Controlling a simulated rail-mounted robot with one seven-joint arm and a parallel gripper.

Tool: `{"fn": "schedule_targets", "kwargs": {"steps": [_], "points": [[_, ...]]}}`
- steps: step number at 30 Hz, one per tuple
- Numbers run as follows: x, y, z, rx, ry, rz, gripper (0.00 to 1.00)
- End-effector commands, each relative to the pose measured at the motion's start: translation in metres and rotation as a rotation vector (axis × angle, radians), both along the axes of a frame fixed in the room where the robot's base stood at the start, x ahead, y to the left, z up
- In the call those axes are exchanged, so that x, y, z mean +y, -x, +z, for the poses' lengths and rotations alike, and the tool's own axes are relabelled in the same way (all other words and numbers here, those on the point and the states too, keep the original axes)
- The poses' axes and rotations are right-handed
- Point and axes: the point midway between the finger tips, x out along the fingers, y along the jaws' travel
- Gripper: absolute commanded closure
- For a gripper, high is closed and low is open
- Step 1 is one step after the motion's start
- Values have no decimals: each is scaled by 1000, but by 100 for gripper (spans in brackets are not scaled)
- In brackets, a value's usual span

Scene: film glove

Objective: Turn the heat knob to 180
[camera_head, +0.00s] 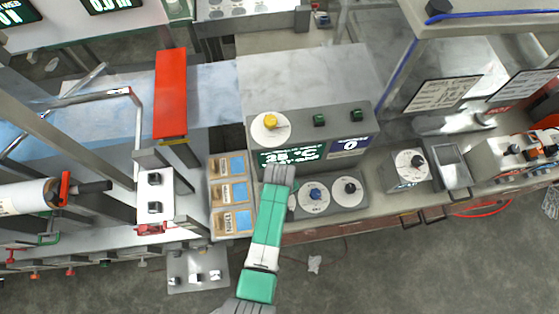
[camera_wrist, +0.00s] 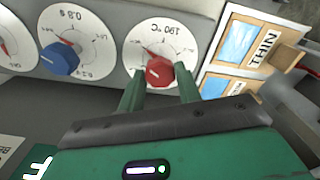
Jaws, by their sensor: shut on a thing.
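The heat knob is a red knob (camera_wrist: 159,71) on a round white dial (camera_wrist: 182,42) that reads 190 °C, upside down in the wrist view. My gripper (camera_wrist: 160,84) has its two green fingers on either side of this knob and is shut on it. In the head view my gripper (camera_head: 279,176) reaches over the front of the grey control panel (camera_head: 338,198) and hides the red knob and most of its dial. The panel's green display (camera_head: 292,155) appears to read 25 °C, partly covered by my gripper.
A blue knob (camera_wrist: 60,57) on a dial reading 0.8 s sits beside the heat dial. A black knob (camera_head: 350,188) is further right. Wooden film cards (camera_head: 230,192), one marked THIN, lie left of the panel. A yellow knob (camera_head: 270,120) stands on the panel's top.

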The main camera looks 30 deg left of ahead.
Motion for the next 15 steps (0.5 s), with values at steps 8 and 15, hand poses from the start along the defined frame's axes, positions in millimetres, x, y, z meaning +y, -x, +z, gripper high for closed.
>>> {"fn": "schedule_targets", "kwargs": {"steps": [8,15], "points": [[0,-1,1,-1,0,1,89],[0,-1,1,-1,0,0,45]]}}
